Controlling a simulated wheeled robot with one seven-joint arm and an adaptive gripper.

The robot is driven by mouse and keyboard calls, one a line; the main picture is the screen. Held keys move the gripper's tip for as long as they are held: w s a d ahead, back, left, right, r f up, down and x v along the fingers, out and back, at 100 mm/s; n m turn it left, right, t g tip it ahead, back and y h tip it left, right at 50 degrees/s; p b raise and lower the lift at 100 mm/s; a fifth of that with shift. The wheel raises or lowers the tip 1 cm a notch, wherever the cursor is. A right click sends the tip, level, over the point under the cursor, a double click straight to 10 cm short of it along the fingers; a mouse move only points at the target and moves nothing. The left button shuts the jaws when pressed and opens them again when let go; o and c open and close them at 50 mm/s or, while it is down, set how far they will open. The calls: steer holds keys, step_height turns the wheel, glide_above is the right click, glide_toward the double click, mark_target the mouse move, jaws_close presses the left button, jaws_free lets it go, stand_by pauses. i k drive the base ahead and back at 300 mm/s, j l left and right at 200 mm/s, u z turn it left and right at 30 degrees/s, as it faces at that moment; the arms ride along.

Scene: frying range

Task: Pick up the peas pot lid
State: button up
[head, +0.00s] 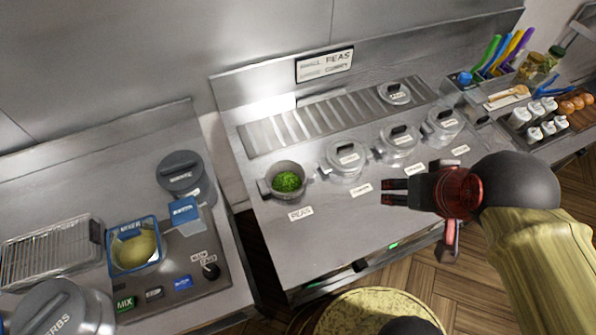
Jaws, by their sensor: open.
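The peas pot (266,189) stands uncovered at the left of the counter, with green peas (288,181) showing inside and a PEAS label (300,213) in front of it. A loose clear lid (395,97) with a dark handle and a small white label lies on the slatted strip at the back right. Its label is too small to read surely; it looks like the lid off the peas pot. My gripper (383,192) is open and empty, its two fingers pointing left. It appears in front of the row of pots, well apart from the loose lid.
Three lidded pots, the left (346,160), middle (399,142) and right (443,125), stand between my gripper and the slatted strip (310,127). A utensil bin (470,97) and several white bottles (540,115) stand at the right. The strip's left part is bare.

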mark_target(392, 92)
steer(key=l+u, duration=0.15)
steer(key=u, duration=0.35)
steer(key=l+u, duration=0.15)
steer(key=u, duration=0.35)
steer(key=l+u, duration=0.25)
steer(key=l, duration=0.3)
steer(key=k+l+u, duration=0.2)
steer(key=l, duration=0.3)
steer(key=l+u, duration=0.25)
steer(key=l, duration=0.25)
steer(key=k+l, duration=0.1)
steer(key=l, duration=0.25)
steer(key=k+l, duration=0.15)
steer(key=l, duration=0.15)
